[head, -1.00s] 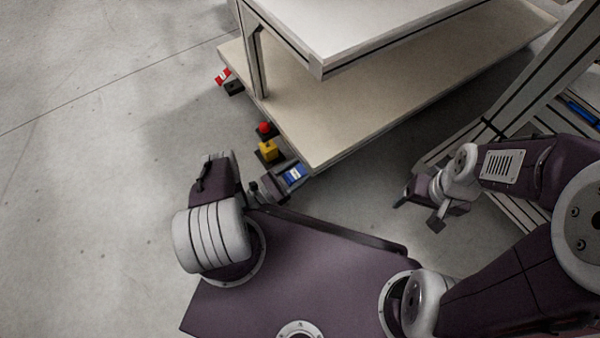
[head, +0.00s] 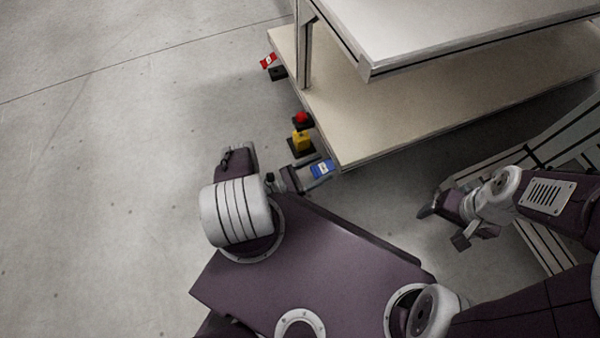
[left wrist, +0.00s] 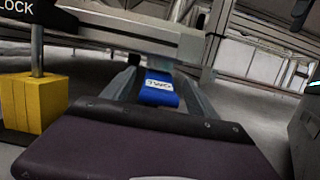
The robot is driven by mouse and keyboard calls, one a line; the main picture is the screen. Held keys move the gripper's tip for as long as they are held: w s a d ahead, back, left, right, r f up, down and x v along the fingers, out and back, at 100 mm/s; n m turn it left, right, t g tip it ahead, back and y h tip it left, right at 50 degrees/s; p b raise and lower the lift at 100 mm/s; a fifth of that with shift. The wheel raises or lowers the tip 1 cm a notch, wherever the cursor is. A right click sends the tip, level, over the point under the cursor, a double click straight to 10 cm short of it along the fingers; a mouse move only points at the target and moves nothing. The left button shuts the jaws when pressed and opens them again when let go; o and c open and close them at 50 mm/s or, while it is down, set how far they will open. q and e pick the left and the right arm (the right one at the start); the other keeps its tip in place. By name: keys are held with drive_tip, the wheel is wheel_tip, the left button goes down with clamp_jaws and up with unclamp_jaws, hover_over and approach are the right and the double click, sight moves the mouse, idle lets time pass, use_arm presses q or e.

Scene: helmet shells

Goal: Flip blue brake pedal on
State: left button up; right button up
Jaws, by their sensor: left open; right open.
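The blue brake pedal (head: 321,169) with a white label is low beside the near corner of the cart's lower shelf. It also shows in the left wrist view (left wrist: 160,88), between the two fingers of my open left gripper (head: 313,172). The fingers lie on either side of the pedal; I cannot tell whether they touch it or how far it reaches in between them. My right gripper (head: 451,226) is open and empty above the floor, to the right of the cart's corner.
A red pedal (head: 268,61) is at the cart's far corner. The cart's lower shelf (head: 400,110) lies behind. Floor at left is clear.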

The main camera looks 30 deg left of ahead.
use_arm(q)
drive_tip(key=v, duration=0.3)
drive_tip(key=r+v, duration=0.1)
drive_tip(key=v, duration=0.2)
drive_tip(key=r+p+v, duration=0.1)
drive_tip(key=v, duration=0.2)
drive_tip(key=shift+s+a+r, duration=0.1)
drive_tip(key=shift+s+a, duration=0.15)
drive_tip(key=shift+s, duration=0.15)
